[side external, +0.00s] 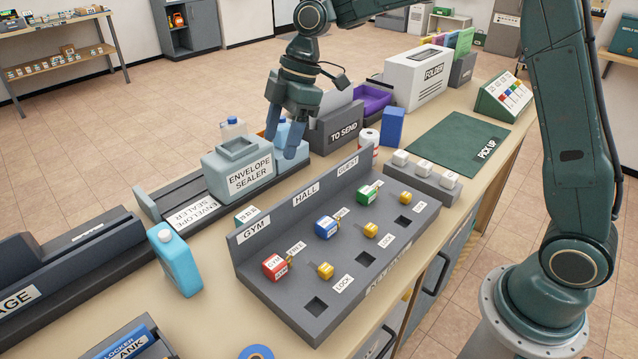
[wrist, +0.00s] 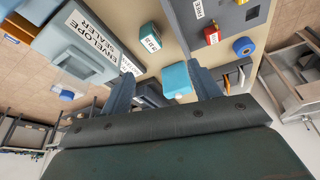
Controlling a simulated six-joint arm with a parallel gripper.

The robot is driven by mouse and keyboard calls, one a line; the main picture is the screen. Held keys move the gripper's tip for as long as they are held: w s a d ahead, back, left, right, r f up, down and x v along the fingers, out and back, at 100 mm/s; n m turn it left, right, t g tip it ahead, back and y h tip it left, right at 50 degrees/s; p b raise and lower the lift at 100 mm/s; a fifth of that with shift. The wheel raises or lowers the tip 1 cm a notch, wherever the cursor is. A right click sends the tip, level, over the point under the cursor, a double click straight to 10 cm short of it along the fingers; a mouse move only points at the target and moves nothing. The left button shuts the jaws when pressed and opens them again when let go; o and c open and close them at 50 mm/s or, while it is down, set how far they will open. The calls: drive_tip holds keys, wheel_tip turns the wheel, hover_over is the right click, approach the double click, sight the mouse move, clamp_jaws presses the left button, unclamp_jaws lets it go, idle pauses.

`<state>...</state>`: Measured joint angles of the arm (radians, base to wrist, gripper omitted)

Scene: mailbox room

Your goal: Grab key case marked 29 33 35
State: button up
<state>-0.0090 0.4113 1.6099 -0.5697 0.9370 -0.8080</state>
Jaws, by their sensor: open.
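A small green case (side external: 247,215) with a white label stands on the counter behind the grey key board, partly hidden by its back wall. In the wrist view the green case (wrist: 149,40) shows its label, too small to read surely. My gripper (side external: 281,146) is open and empty, pointing down, high near the envelope sealer's right end. In the wrist view the fingers (wrist: 163,74) are spread, with the case ahead of them and apart from them.
The key board (side external: 385,255) holds red, blue and green tagged blocks and yellow locks. A light blue bottle (side external: 176,262) stands nearby, appearing between my fingers in the wrist view (wrist: 176,78). A blue tape roll (side external: 257,352) lies in front.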

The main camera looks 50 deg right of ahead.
sight(249, 213)
drive_tip(key=w+a+f+n+g, duration=0.1)
drive_tip(key=w+a+f+n, duration=0.1)
drive_tip(key=w+f, duration=0.3)
wheel_tip(249, 213, down, 3)
drive_tip(key=shift+r+n+g+y, duration=0.15)
drive_tip(key=shift+n+g+y, duration=0.2)
drive_tip(key=shift+n, duration=0.55)
drive_tip(key=shift+a, duration=0.15)
drive_tip(key=shift+x, duration=4.3)
drive_tip(key=shift+w, duration=0.1)
drive_tip(key=shift+x, duration=2.6)
drive_tip(key=c, duration=1.1)
